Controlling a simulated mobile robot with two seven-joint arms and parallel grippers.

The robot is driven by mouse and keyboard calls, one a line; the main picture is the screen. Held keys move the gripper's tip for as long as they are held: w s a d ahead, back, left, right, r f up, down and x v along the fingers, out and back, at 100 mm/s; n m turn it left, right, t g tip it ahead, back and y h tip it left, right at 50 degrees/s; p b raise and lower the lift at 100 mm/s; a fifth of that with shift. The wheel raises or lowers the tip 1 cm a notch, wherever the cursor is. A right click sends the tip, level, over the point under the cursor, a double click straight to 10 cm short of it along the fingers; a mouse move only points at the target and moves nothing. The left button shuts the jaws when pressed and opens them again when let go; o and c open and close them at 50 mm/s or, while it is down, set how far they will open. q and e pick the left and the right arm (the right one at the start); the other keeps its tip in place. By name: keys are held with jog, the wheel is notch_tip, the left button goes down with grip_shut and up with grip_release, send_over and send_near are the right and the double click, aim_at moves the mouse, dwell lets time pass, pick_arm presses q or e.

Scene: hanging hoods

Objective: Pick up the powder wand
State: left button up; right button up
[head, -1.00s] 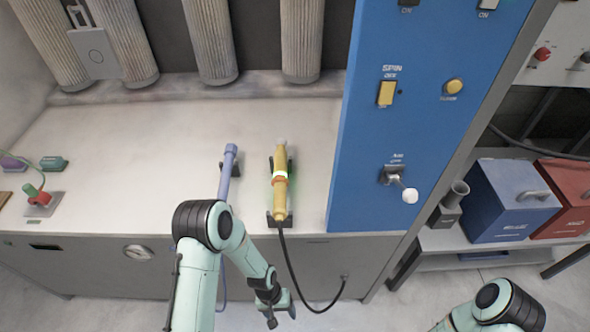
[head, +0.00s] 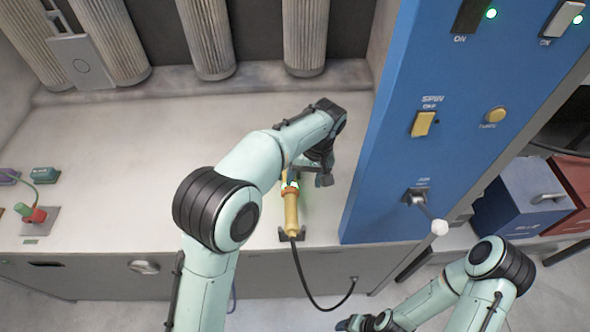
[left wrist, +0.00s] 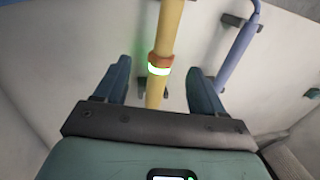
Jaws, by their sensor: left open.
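The yellow wand (head: 291,215), which I take to be the powder wand, rests on holders on the pale bench, its black cable hanging over the front edge. It has an orange collar and a glowing band, clear in the left wrist view (left wrist: 158,70). My left gripper (head: 318,180) is over the wand's upper part, and my arm hides the wand's far end. In the left wrist view the open fingers stand on either side of the wand, with gaps; contact does not show. My right gripper (head: 362,323) is low at the bottom edge, its jaws unclear.
A slim purple-blue wand (left wrist: 240,45) lies beside the yellow one; my arm covers it in the head view. A blue control panel (head: 400,170) with a white-knobbed lever (head: 438,226) stands close on the right. Pleated filters (head: 207,40) hang behind.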

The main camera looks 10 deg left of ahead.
pick_arm(q)
jog(key=b, duration=0.1)
send_over(292, 202)
jog(key=d, duration=0.2)
notch_tip(292, 202, down, 6)
jog(key=shift+w+a+f, duration=0.15)
jog(key=shift+f, duration=0.05)
jog(key=shift+w+a+f, duration=0.1)
jog(key=shift+w+f, duration=0.05)
jog(key=shift+f, duration=0.35)
jog(key=f, duration=0.1)
jog(key=a+f, duration=0.1)
jog(key=f, duration=0.2)
jog(key=shift+s+a, duration=0.25)
jog(key=shift+s, duration=0.1)
jog(key=shift+f, duration=0.4)
pick_arm(e)
jog(key=shift+s+f, duration=0.7)
jog(key=shift+f, duration=0.2)
pick_arm(q)
jog(key=shift+c, duration=0.3)
